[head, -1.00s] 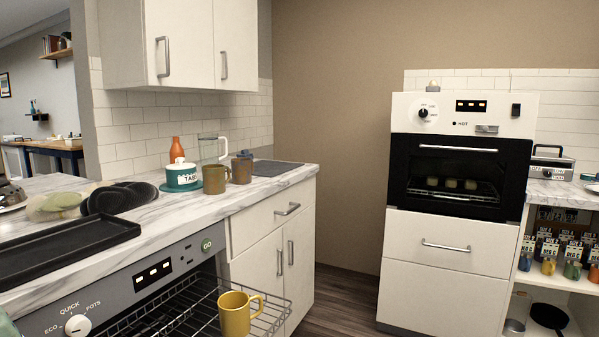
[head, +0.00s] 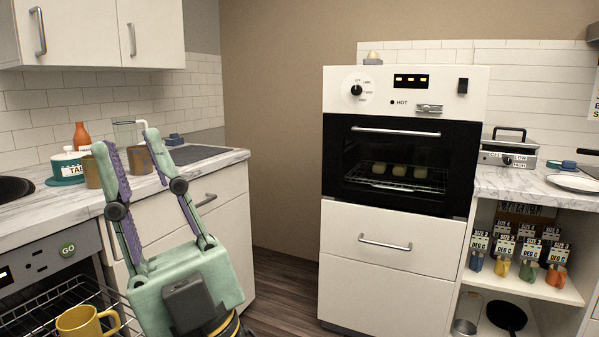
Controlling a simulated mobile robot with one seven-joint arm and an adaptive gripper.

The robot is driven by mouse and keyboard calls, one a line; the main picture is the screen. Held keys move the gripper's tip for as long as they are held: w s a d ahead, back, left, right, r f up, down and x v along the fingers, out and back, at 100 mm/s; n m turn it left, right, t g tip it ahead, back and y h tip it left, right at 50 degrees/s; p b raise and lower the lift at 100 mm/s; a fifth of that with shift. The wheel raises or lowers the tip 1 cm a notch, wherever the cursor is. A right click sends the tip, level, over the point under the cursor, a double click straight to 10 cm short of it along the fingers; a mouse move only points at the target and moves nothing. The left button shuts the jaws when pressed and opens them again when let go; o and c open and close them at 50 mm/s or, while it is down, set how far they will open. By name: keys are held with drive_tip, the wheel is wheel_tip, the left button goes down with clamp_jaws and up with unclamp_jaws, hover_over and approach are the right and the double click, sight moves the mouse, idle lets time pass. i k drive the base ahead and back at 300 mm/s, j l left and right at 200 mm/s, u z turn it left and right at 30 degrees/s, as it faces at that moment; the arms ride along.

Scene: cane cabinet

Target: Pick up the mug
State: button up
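A yellow mug (head: 84,322) sits upright on the dishwasher's wire rack at the lower left, partly cut off by the picture's bottom edge. An olive mug (head: 91,172) stands on the left counter, partly hidden behind my gripper's left finger. Several tagged mugs (head: 502,266) in blue, yellow, green and copper are on the right shelf. My gripper (head: 124,138) is raised in front of the left counter, fingers pointing up and spread apart. It is open, with nothing visible in its grasp. It is right of and above the yellow mug, apart from it.
A brown lidded container (head: 140,160) appears between my fingers, on the counter behind. A white-and-teal pot (head: 66,166) and an orange bottle (head: 82,136) stand nearby. The pulled-out rack (head: 40,322) is low at left. Dark floor (head: 280,285) lies clear before the oven (head: 395,165).

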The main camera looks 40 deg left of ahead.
sight(140, 161)
drive_tip(key=i+l+u, duration=0.2)
drive_tip(key=i, duration=0.2)
drive_tip(key=i+u, duration=0.2)
drive_tip(key=i, duration=0.2)
drive_tip(key=i+l+u, duration=0.15)
drive_tip(key=i+u, duration=0.2)
drive_tip(key=u, duration=0.25)
drive_tip(key=i+l+u, duration=0.15)
drive_tip(key=u, duration=0.3)
drive_tip(key=i+l+u, duration=0.2)
drive_tip(key=u, duration=0.25)
drive_tip(key=i+l+u, duration=0.25)
drive_tip(key=u, duration=0.2)
drive_tip(key=i+l+u, duration=0.1)
drive_tip(key=l+u, duration=0.15)
drive_tip(key=u, duration=0.25)
drive_tip(key=l+u, duration=0.45)
drive_tip(key=i+l+u, duration=0.1)
drive_tip(key=l+u, duration=0.25)
drive_tip(key=i+l+u, duration=0.1)
drive_tip(key=u, duration=0.2)
drive_tip(key=l+u, duration=0.35)
drive_tip(key=i+l+u, duration=0.1)
drive_tip(key=i, duration=0.45)
